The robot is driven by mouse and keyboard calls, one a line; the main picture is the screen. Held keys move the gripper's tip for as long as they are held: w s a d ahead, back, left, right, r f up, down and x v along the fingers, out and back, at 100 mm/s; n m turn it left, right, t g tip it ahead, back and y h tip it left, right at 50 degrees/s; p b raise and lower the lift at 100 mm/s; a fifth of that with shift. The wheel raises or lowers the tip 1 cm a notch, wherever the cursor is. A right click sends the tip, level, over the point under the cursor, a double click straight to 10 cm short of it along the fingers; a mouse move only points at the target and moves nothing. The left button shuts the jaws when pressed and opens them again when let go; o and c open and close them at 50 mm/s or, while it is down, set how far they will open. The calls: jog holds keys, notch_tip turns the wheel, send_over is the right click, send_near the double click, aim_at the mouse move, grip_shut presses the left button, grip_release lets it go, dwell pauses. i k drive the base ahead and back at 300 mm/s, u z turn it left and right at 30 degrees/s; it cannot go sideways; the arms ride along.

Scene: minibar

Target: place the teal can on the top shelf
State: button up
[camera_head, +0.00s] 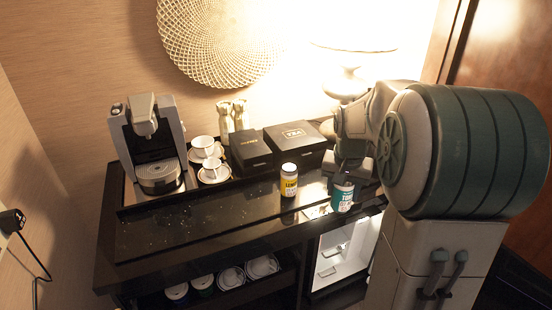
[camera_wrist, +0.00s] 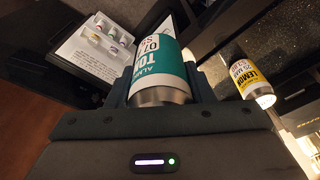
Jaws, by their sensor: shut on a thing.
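The teal can (camera_head: 342,196) has a teal and white label and a silver rim. My gripper (camera_head: 347,178) is shut on it near the right end of the dark counter. In the wrist view the teal can (camera_wrist: 162,72) lies between the two fingers of my gripper (camera_wrist: 162,88). I cannot tell whether the can touches the counter. Below the counter is a lit white compartment (camera_head: 345,248), partly hidden by my arm. Which shelf is the top shelf is not clear from these views.
A yellow lemon can (camera_head: 289,180) stands on the counter (camera_head: 180,228), left of my gripper; it also shows in the wrist view (camera_wrist: 252,78). A coffee machine (camera_head: 150,145), cups and black boxes (camera_head: 295,140) line the back. A lower left shelf holds several round items (camera_head: 231,277).

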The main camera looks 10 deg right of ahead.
aim_at(327, 240)
jog(key=i, duration=0.85)
jog(key=u, duration=0.05)
